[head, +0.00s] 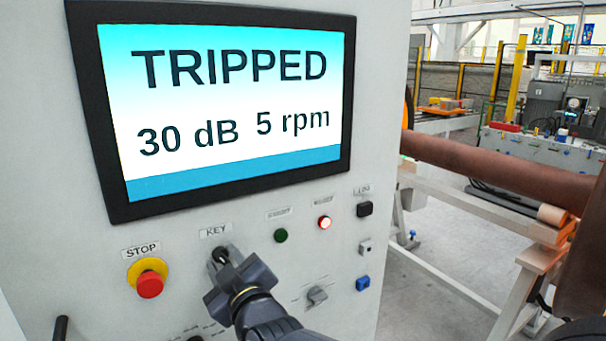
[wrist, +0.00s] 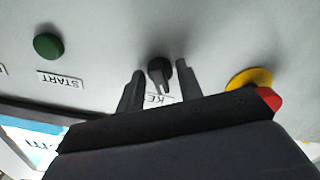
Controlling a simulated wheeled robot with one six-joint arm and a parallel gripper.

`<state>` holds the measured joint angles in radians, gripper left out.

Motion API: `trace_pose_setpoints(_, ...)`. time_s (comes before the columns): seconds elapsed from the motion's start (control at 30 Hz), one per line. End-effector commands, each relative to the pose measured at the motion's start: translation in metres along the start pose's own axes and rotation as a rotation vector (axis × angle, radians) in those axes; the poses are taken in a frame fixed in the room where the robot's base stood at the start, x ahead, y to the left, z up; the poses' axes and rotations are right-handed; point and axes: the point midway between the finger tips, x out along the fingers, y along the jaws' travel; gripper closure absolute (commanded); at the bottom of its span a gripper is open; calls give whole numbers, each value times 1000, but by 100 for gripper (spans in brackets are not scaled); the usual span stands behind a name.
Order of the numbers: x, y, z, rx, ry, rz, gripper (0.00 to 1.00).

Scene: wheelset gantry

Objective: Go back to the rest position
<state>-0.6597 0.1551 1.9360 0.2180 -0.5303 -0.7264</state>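My gripper (head: 228,272) is at the control panel, in front of the black key switch (head: 221,255) under the KEY label. In the wrist view, the key switch (wrist: 159,74) lies between my two fingers, with a gap on each side. My gripper is open around it and holds nothing. In the head view, my gripper partly hides the key switch. The display (head: 220,100) reads TRIPPED, 30 dB and 5 rpm.
A red STOP button (head: 150,284) on a yellow collar is left of the key. A green button (head: 281,236) and a lit red lamp (head: 324,222) are to the right, with a grey rotary knob (head: 316,296) below. A brown axle (head: 490,170) lies beyond the panel.

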Motion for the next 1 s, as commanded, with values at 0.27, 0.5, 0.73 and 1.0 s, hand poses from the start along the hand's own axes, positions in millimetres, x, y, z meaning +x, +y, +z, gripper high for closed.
trace_pose_setpoints(0.27,-1,0,0,3,0,0,65)
trace_pose_setpoints(0.5,-13,0,0,-1,2,0,65)
trace_pose_setpoints(0.73,-45,0,-1,-1,3,0,65)
trace_pose_setpoints(1.0,-83,0,-1,-1,4,0,65)
